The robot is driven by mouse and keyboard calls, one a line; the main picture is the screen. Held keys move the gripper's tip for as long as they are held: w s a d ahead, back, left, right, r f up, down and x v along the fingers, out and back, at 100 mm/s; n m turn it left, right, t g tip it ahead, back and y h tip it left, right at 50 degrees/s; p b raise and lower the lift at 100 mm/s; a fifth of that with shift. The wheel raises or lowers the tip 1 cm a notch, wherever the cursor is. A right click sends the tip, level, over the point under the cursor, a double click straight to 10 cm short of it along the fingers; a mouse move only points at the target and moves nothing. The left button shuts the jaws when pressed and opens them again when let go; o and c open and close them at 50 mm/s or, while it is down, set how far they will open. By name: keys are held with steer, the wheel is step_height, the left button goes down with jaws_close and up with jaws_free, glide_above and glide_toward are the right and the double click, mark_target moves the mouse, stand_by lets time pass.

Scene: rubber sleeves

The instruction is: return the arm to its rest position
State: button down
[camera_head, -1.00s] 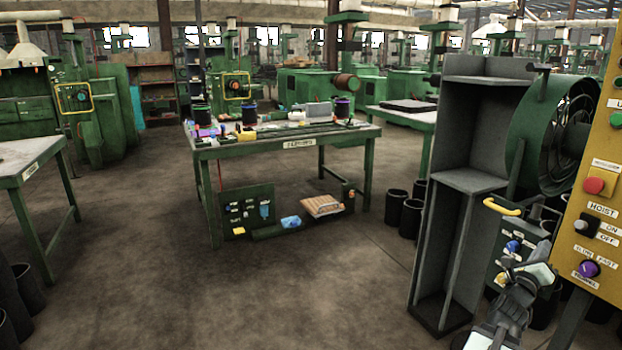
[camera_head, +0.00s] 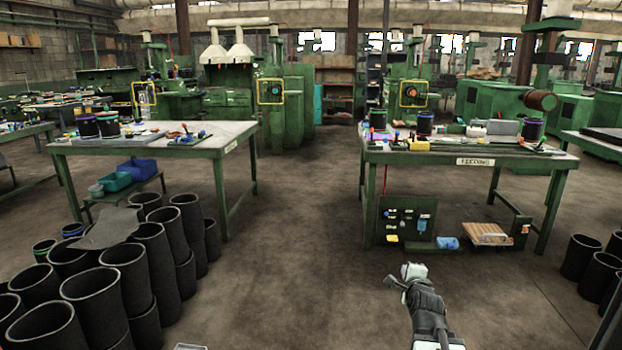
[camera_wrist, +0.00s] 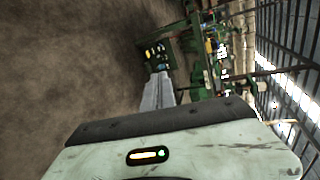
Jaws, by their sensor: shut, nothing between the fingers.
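My gripper (camera_head: 404,276) shows low and right of centre in the head view, at the end of my arm, in front of bare floor. It is shut and empty. In the wrist view its grey fingers (camera_wrist: 158,94) lie together beyond the pale wrist housing. Nothing touches it.
A green table marked "FEEDING" (camera_head: 470,160) stands ahead on the right, with boards and a wooden-topped item beneath it. Another green table (camera_head: 165,146) stands left. Several black rubber sleeves (camera_head: 125,275) crowd the lower left, and more (camera_head: 580,257) stand right. The middle aisle is clear.

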steer(key=s+a+f+n+g+y, duration=0.1)
steer(key=s+a+f+n+g, duration=0.1)
steer(key=a+f+n, duration=0.35)
steer(key=s+a+f+n+g+y, duration=0.2)
steer(key=s+a+f+n+g, duration=0.1)
steer(key=a, duration=0.6)
steer(key=s+a+f+n+g+y, duration=0.1)
steer(key=s+a+f+n+g, duration=0.1)
steer(key=a+f+n, duration=0.35)
steer(key=s+f+n+g+h, duration=0.1)
steer(key=s+f+n+g, duration=0.2)
steer(key=s+n+g, duration=0.7)
steer(key=s+r+m+t+p, duration=0.2)
steer(key=s+r+t+p, duration=0.1)
steer(key=r+p, duration=2.3)
steer(key=shift+s+d+r+p, duration=0.2)
steer(key=shift+d+r+p, duration=0.15)
steer(key=shift+r, duration=0.2)
steer(key=shift+f, duration=0.1)
